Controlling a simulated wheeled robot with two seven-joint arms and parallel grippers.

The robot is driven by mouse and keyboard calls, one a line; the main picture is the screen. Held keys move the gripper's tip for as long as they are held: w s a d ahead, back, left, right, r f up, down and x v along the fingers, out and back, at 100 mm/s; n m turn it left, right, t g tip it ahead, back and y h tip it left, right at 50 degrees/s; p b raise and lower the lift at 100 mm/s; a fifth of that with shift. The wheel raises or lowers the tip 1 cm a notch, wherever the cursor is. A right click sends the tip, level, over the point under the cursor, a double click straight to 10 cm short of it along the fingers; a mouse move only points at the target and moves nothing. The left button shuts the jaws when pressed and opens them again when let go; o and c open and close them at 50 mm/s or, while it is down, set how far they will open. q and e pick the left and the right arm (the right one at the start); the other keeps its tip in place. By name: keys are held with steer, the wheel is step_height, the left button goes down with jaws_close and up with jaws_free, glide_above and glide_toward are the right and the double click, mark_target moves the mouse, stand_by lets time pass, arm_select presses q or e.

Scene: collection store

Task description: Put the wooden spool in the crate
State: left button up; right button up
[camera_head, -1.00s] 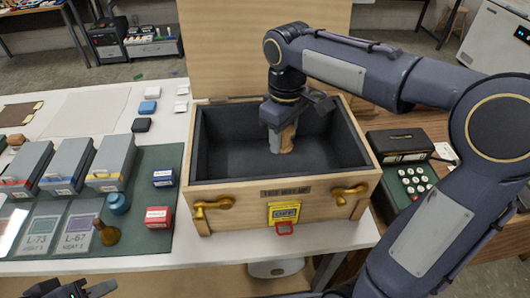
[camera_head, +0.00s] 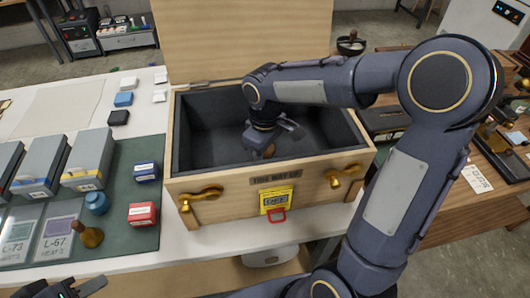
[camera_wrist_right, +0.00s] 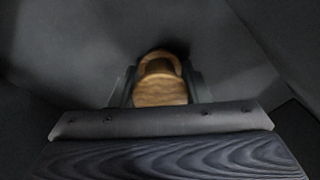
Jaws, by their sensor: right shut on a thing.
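The wooden spool (camera_wrist_right: 160,88) is brown with a round rim and sits between the fingers of my right gripper (camera_wrist_right: 158,92) in the right wrist view. The crate (camera_head: 225,185) is light wood with a dark lining and brass latches. The front wall hides the spool's lower end; I cannot tell whether it touches the floor. My left gripper (camera_head: 80,287), at the bottom left edge, looks open and empty, partly cut off.
The crate's raised lid (camera_head: 245,40) stands behind it. Left of it, a green mat (camera_head: 120,240) holds grey boxes (camera_head: 88,160), a blue box (camera_head: 146,172), a red box (camera_head: 142,214) and a brass-coloured piece (camera_head: 88,235). A wooden desk (camera_head: 480,210) is at the right.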

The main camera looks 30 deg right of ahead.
steer(key=shift+f, duration=0.2)
steer(key=shift+f, duration=0.1)
steer(key=shift+f, duration=0.15)
steer(key=o, duration=1)
steer(key=shift+c, duration=0.2)
steer(key=shift+r, duration=0.3)
step_height(320, 180, up, 12)
